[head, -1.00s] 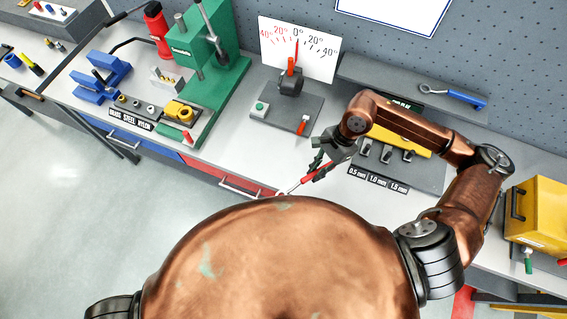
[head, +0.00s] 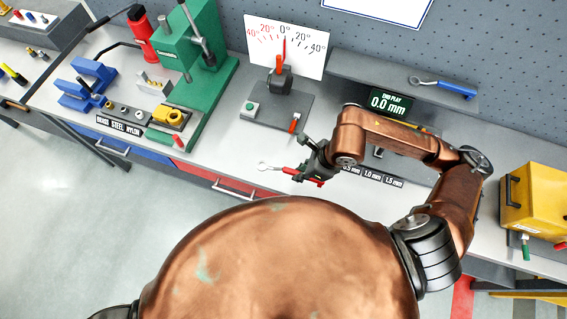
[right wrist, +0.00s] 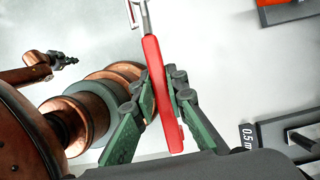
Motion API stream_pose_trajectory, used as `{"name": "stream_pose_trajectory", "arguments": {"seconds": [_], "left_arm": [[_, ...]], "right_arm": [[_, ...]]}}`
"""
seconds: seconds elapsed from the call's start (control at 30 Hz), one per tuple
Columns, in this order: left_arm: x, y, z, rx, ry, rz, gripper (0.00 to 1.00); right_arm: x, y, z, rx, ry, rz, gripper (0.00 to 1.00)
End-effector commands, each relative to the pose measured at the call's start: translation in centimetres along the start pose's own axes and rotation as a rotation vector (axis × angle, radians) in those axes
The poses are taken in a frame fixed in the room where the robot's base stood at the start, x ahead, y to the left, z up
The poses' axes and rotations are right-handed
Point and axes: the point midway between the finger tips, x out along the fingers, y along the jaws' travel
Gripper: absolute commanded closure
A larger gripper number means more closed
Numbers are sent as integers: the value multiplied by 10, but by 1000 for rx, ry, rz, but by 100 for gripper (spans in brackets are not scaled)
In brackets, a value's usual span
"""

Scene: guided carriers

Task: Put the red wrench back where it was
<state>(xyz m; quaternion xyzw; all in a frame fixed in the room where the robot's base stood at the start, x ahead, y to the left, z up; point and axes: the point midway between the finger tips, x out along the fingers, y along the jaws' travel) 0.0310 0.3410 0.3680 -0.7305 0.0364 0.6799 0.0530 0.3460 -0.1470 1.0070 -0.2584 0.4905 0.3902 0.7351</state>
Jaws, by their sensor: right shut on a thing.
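The red wrench (head: 291,171) has a red handle and a bright metal ring end. My right gripper (head: 308,172) is shut on its handle, in front of the bench's middle part, with the ring end pointing left in the head view. In the right wrist view the red handle (right wrist: 158,88) sits between the green-padded fingers (right wrist: 163,100), and the metal end runs out of the top of the picture. A blue-handled wrench (head: 445,87) lies on the grey shelf (head: 350,68). My left gripper (right wrist: 62,60) seems to show small and dark at the left of the wrist view; its fingers are unclear.
A dial card (head: 287,47) stands behind a grey fixture (head: 278,108) with a red pointer. A green press (head: 205,75) stands left, a yellow box (head: 535,205) right.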

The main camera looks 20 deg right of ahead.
Motion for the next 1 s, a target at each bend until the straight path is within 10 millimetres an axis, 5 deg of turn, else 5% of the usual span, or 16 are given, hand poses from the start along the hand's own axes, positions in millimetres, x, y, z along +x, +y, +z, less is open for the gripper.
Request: {"name": "stream_pose_trajectory", "arguments": {"seconds": [0.2,0.4,1.0], "left_arm": [[-12,-1,-8,1,10,-1,100],[-14,-2,-11,2,15,-1,100],[-22,-2,-13,2,17,-1,100]], "right_arm": [[30,-35,29,1,-3,1,100],[73,-54,32,1,-2,2,100],[125,-67,24,-3,-3,-1,100]]}}
